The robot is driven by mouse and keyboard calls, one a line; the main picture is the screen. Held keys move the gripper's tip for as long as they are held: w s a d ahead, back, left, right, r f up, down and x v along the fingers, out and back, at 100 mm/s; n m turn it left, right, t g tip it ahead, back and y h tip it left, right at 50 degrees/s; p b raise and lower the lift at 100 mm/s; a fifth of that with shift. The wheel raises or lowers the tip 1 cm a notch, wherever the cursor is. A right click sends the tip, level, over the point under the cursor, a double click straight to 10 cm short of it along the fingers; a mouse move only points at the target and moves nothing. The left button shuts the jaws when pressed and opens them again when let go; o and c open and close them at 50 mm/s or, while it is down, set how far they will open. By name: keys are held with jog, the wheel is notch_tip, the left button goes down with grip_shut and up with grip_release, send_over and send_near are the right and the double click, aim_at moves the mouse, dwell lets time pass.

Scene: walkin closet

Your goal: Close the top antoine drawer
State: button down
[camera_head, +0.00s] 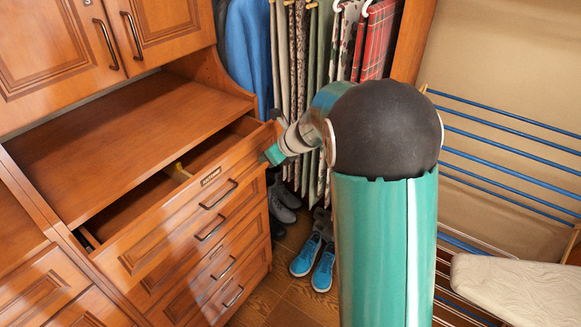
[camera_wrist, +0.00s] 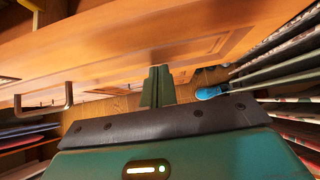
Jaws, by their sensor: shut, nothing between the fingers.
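The top drawer (camera_head: 160,206) of the wooden cabinet stands pulled out, with its inside and a pale divider showing behind the front. Its front has a dark handle (camera_head: 218,194) and a small label plate. My gripper (camera_head: 270,156) is at the right end of the drawer front, near its upper edge, on the outer side. In the wrist view my gripper's fingers (camera_wrist: 157,86) are together and empty, pointing at the drawer front (camera_wrist: 190,38). The handle (camera_wrist: 46,104) shows left of the fingers. I cannot tell whether the fingertips touch the wood.
Several closed drawers (camera_head: 222,262) lie below. Upper cabinet doors (camera_head: 48,48) are shut. Hanging clothes (camera_head: 250,50) and blue shoes (camera_head: 313,262) are right of the cabinet. A blue-barred rack (camera_head: 510,146) and ironing board (camera_head: 515,290) stand at the right.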

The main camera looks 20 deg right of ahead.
jog(key=w+a, duration=0.1)
jog(key=w, duration=0.1)
jog(key=w+a, duration=0.4)
jog(key=w, duration=0.1)
jog(key=shift+w, duration=0.1)
jog(key=shift+w+a+r, duration=0.15)
jog(key=shift+a, duration=0.15)
jog(key=shift+w+a, duration=0.1)
